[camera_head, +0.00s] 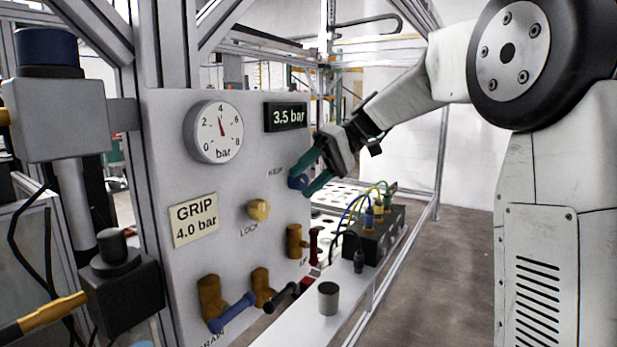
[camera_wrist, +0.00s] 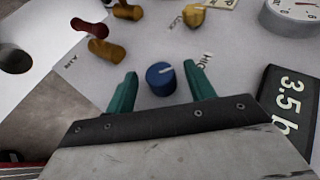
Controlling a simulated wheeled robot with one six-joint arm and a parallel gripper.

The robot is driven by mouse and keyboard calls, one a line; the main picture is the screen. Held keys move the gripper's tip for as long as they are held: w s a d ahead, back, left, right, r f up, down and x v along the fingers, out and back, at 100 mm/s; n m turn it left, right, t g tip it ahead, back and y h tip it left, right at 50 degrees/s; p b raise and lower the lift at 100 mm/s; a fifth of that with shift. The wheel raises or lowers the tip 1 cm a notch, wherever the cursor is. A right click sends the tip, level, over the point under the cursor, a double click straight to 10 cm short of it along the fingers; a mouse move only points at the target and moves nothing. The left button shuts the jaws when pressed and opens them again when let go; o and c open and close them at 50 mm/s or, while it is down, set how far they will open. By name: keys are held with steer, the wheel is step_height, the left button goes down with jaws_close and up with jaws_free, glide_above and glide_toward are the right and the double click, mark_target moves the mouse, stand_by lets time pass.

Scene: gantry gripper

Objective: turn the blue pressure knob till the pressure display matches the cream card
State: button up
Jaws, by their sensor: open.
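The blue pressure knob (camera_head: 297,181) is on the grey panel, partly hidden behind my gripper in the head view. In the wrist view the blue knob (camera_wrist: 161,78), with a white pointer line, sits between my fingers. My gripper (camera_head: 309,178) has green fingers, which stand open on either side of the knob; I see a gap on each side in the wrist view (camera_wrist: 162,88). The pressure display (camera_head: 286,116) reads 3.5 bar. The cream card (camera_head: 195,219) reads "GRIP 4.0 bar". The round dial gauge (camera_head: 215,132) has its needle a little short of 4.
A yellow LOCK knob (camera_head: 259,210) is left of and below the blue knob. Brass valves with a blue handle (camera_head: 232,313), a black handle and a red handle (camera_head: 314,246) are lower down. A grey cup (camera_head: 329,298) and a black valve block (camera_head: 375,238) stand on the ledge.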

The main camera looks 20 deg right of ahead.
steer(key=shift+d, duration=0.1)
steer(key=s+v, duration=0.1)
steer(key=v, duration=0.6)
steer(key=shift+w+d+r, duration=0.2)
steer(key=shift+w+d, duration=0.1)
steer(key=shift+w, duration=0.25)
steer(key=s+f+m+h, duration=0.4)
steer(key=s+f+m, duration=0.25)
steer(key=f, duration=0.35)
steer(key=s+a+f+t+h, duration=0.1)
steer(key=s+f, duration=0.4)
steer(key=s, duration=0.7)
steer(key=s+a+f+n+t+h, duration=0.1)
steer(key=s+f+h, duration=0.4)
steer(key=s, duration=0.8)
steer(key=shift+a+t+h, duration=0.4)
steer(key=shift+a+t, duration=0.1)
steer(key=shift+a, duration=0.4)
